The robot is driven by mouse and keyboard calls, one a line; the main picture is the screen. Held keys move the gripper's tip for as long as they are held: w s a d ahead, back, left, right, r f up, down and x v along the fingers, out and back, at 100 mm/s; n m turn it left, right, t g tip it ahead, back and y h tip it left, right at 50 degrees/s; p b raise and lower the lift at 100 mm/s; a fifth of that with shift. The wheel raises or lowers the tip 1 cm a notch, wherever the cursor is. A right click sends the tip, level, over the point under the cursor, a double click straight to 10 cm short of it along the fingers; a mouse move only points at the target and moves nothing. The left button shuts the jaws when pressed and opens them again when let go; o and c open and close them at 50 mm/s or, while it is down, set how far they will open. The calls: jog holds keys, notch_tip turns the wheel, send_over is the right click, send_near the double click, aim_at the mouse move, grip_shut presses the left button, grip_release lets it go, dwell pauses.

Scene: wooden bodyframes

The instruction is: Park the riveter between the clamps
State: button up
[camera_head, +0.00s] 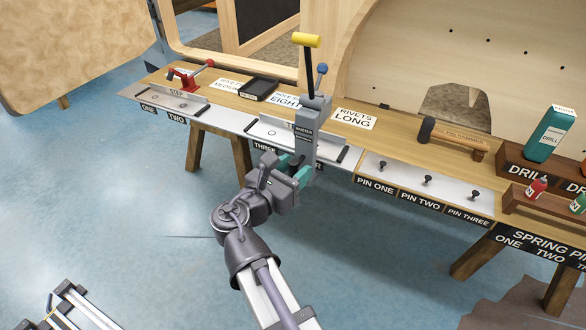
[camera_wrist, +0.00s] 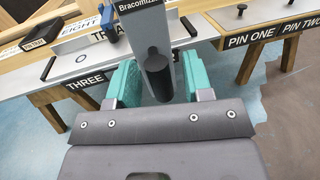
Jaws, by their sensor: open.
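The riveter (camera_head: 307,130) appears to be the tall grey tool with a yellow-ended lever and a blue knob. It stands upright at the front of the metal plate (camera_head: 272,132) marked THREE. In the wrist view its grey body and dark cylinder (camera_wrist: 158,75) are between my teal fingers. My gripper (camera_head: 293,166) is open around its lower part; the wrist view (camera_wrist: 162,85) shows a gap beside the left finger. Dark bars (camera_head: 251,126) (camera_head: 343,154) at the plate's ends may be the clamps. The tool's base is hidden.
A black tray (camera_head: 258,89) and a RIVETS LONG label (camera_head: 354,119) lie behind. Several dark pins (camera_head: 428,180) stand on the right plate, with a teal drill bottle (camera_head: 550,134) beyond.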

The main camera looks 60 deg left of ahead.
grip_shut()
dwell(0.4)
jog(key=s+a, duration=0.8)
jog(key=a, duration=0.2)
jog(key=s+a, duration=0.8)
jog(key=a, duration=0.3)
jog(key=shift+a, duration=0.3)
grip_release()
